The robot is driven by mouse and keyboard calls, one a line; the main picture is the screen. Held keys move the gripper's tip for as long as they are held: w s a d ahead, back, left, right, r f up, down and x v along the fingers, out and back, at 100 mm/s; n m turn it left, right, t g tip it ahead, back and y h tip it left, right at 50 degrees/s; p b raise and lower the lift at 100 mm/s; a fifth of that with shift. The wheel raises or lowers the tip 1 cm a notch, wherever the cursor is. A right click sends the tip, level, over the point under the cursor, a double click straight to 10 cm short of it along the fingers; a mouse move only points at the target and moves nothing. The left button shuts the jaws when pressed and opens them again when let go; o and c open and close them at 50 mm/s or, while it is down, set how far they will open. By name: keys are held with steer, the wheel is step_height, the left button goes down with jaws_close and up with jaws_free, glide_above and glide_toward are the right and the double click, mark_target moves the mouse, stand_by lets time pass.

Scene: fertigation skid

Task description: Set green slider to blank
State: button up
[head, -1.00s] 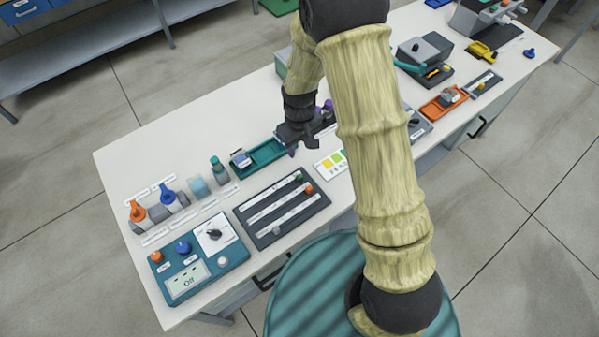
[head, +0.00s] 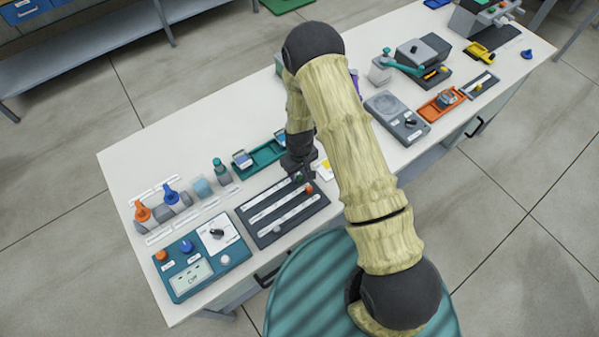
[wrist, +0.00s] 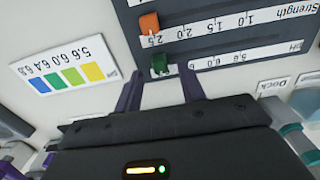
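The dark slider panel (head: 262,231) lies on the bench with white scale strips. Its green slider (wrist: 159,65) sits on the strip marked pH, at the left end of that strip in the wrist view. In the head view the green slider (head: 299,177) shows small at the panel's right end, beside the gripper. The orange slider (wrist: 149,23) is on the neighbouring Strength strip, close to 2.5. My gripper (wrist: 161,76) is open, its two purple fingers apart on either side of the green slider. Whether they touch it is unclear.
A colour chart card (wrist: 66,76) lies just beside the panel. The teal tray (head: 262,157) is behind the panel, and the teal control box (head: 203,262) is to its left. Bottles with orange (head: 142,212) and blue tops stand at the back left.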

mark_target(299, 178)
steer(key=shift+f, duration=1.15)
jaws_close()
